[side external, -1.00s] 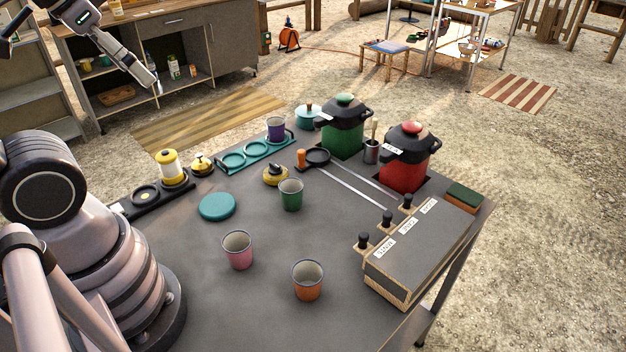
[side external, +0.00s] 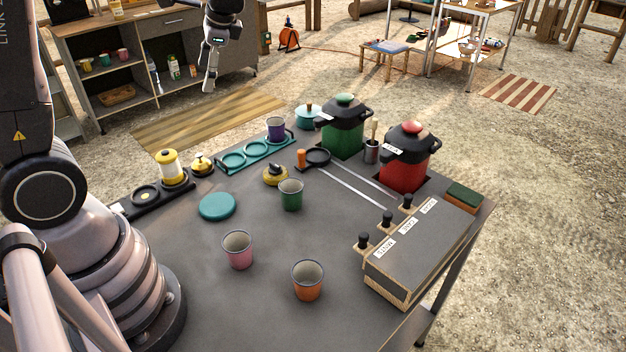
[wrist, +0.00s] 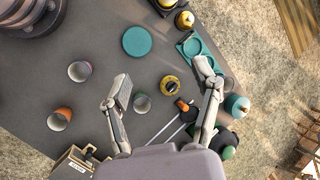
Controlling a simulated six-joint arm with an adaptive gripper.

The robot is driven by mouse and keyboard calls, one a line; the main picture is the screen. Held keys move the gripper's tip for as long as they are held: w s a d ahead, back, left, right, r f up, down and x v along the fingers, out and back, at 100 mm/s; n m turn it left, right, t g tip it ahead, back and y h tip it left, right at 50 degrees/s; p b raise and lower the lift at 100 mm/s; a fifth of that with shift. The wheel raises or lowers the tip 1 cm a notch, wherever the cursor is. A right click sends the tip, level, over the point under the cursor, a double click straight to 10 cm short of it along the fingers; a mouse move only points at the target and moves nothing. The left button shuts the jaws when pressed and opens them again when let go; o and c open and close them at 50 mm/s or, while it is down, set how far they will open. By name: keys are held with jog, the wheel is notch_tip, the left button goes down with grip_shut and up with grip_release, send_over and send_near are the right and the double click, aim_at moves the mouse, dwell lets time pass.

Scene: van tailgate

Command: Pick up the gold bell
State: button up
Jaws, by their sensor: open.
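Two small gold, bell-like things are in view, and I cannot tell for certain which is the bell. One gold thing with a dark top (side external: 275,175) stands alone on the grey table, behind the green cup. The other gold dome (side external: 201,164) stands beside the yellow lantern at the table's far-left edge. In the wrist view the first (wrist: 170,85) appears between my fingertips, and the second (wrist: 185,20) is near the top edge. My gripper (wrist: 168,88) is open and empty. In the side view my gripper (side external: 209,80) is high above the table, touching nothing.
Near the lone gold thing are a green cup (side external: 290,195), a teal disc (side external: 217,206), a teal tray (side external: 232,160) with a purple cup, and a small black pan (side external: 317,157). Green (side external: 343,130) and red (side external: 405,165) pots stand behind right. Pink and orange cups stand in front.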

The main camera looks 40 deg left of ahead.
jog(key=w+a+f+m+g+y, duration=0.1)
jog(key=w+a+f+m+y, duration=0.15)
jog(key=f, duration=0.25)
jog(key=w+a+f+m+g+y, duration=0.1)
jog(key=w+a+f+g, duration=0.1)
jog(key=w+f, duration=0.25)
jog(key=m+y, duration=0.4)
jog(key=m, duration=0.1)
send_near(199, 157)
jog(key=shift+g, duration=0.3)
jog(key=a+f, duration=0.2)
jog(key=a, duration=0.3)
jog(key=shift+f, duration=0.4)
jog(key=shift+m, duration=0.25)
jog(key=x, duration=0.5)
jog(key=shift+s+a+f, duration=0.15)
jog(key=shift+s+f, duration=0.05)
jog(key=shift+s, duration=0.3)
grip_shut()
